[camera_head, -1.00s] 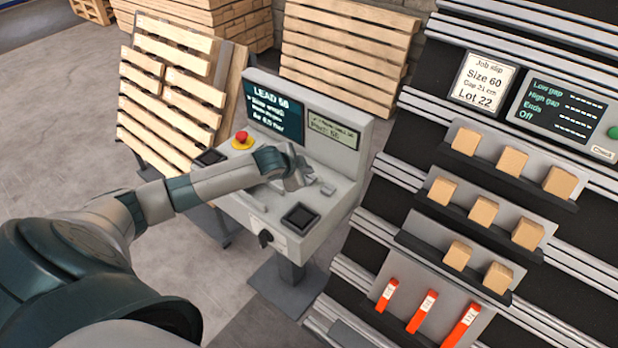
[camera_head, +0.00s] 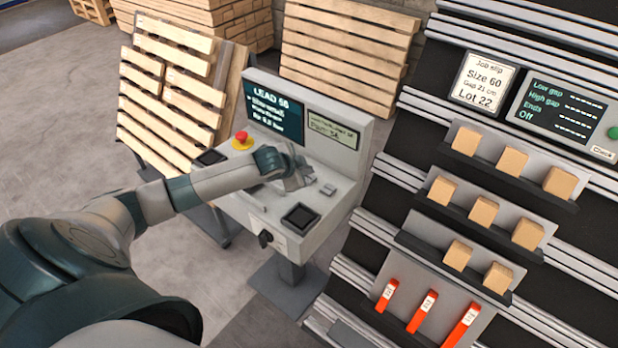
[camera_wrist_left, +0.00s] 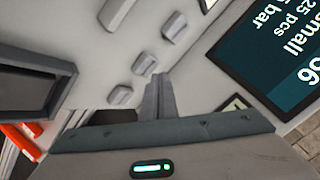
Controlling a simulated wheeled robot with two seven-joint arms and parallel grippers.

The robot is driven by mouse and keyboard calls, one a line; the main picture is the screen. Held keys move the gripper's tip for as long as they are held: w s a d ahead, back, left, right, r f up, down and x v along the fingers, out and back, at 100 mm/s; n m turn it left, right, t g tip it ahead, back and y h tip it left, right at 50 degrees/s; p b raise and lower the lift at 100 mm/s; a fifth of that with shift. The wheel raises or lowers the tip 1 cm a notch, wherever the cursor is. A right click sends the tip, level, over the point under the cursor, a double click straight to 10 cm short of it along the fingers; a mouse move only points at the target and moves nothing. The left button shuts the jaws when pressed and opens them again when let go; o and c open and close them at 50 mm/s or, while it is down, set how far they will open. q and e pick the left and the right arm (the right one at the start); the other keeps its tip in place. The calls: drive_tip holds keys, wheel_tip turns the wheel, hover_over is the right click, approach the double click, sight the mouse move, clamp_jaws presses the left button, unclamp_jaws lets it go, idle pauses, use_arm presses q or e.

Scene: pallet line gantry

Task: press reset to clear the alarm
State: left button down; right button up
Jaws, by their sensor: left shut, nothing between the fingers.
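A grey control console (camera_head: 338,206) stands mid-view, with a dark screen (camera_head: 272,112) headed LEAD and a small pale display (camera_head: 333,128). A red mushroom button (camera_head: 241,140) on a yellow base sits at its left. My left gripper (camera_head: 298,181) is shut and empty over the console deck, its fingers partly merging with the grey. In the left wrist view its closed fingers (camera_wrist_left: 158,88) point at the panel beside several grey buttons, the closest two being one button (camera_wrist_left: 120,96) and another (camera_wrist_left: 145,64). I read no reset label. Whether the fingertips touch anything cannot be told. My right gripper is out of view.
A black square pad (camera_head: 300,216) lies on the console's front. A sloping rack (camera_head: 385,212) with wooden blocks and orange pieces stands close on the right. Wooden pallets (camera_head: 172,88) lean behind on the left. Floor at left is open.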

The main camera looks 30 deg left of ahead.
use_arm(q)
drive_tip(key=shift+f, duration=0.15)
idle(0.5)
drive_tip(key=shift+f, duration=0.3)
drive_tip(key=shift+f, duration=0.45)
idle(0.9)
idle(0.4)
drive_tip(key=shift+r+p, duration=0.9)
drive_tip(key=shift+r, duration=0.1)
wheel_tip(320, 180, up, 5)
drive_tip(key=p, duration=0.4)
drive_tip(key=shift+p, duration=0.35)
drive_tip(key=shift+f, duration=0.2)
idle(0.4)
